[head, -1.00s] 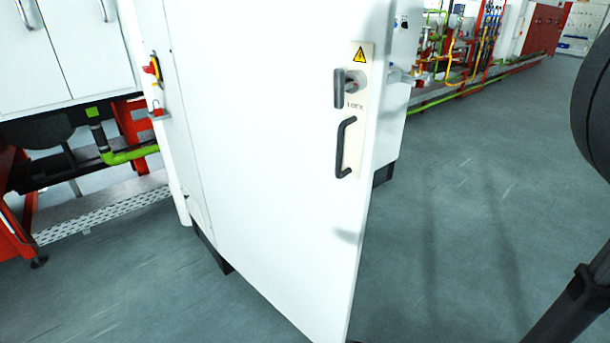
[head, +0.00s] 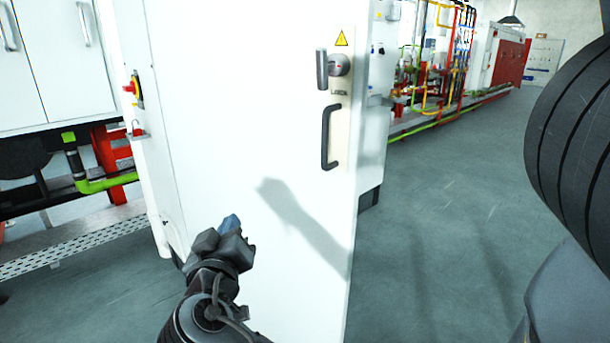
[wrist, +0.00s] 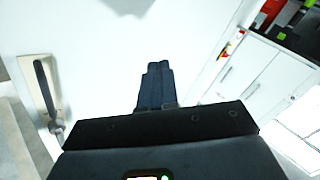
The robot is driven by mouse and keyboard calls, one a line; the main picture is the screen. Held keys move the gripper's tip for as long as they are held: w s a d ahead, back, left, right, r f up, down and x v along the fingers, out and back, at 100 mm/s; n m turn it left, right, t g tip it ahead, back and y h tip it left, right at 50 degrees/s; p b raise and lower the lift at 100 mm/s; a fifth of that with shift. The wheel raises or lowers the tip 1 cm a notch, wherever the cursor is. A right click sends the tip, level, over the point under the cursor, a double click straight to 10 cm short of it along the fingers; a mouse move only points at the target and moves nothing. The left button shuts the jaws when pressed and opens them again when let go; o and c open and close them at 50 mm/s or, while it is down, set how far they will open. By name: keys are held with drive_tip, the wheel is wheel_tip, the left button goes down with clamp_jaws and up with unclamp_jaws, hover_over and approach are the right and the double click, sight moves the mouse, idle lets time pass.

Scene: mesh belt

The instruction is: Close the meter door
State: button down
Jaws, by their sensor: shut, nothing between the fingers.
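The meter door (head: 240,110) is a tall white panel that fills the middle of the head view. It stands ajar, swung out from the white cabinet behind it. A dark bar handle (head: 327,138) and a latch knob (head: 338,66) under a yellow warning sign sit near its right edge. My gripper (head: 231,222) is in front of the door's lower left part, with its shadow on the panel. In the wrist view its fingers (wrist: 155,84) are together and empty, pointing at the white surface. I cannot tell whether they touch it. The handle also shows at the left of the wrist view (wrist: 46,88).
The white cabinet body (head: 376,110) stands behind the door's right edge. White cupboards (head: 60,60) and red framing with a green pipe (head: 105,180) are at the left. Open grey floor (head: 450,210) lies to the right, with coloured pipework along the far wall.

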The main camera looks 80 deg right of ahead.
wheel_tip(320, 180, up, 4)
drive_tip(key=d+m+g+h+b, duration=0.2)
drive_tip(key=m+g, duration=0.4)
drive_tip(key=m+g+y+b, duration=0.2)
drive_tip(key=m+g+y, duration=0.1)
drive_tip(key=m+g, duration=0.45)
approach(315, 152)
drive_tip(key=shift+m, duration=0.45)
drive_tip(key=p+x, duration=0.1)
drive_tip(key=x, duration=0.6)
drive_tip(key=shift+a, duration=0.1)
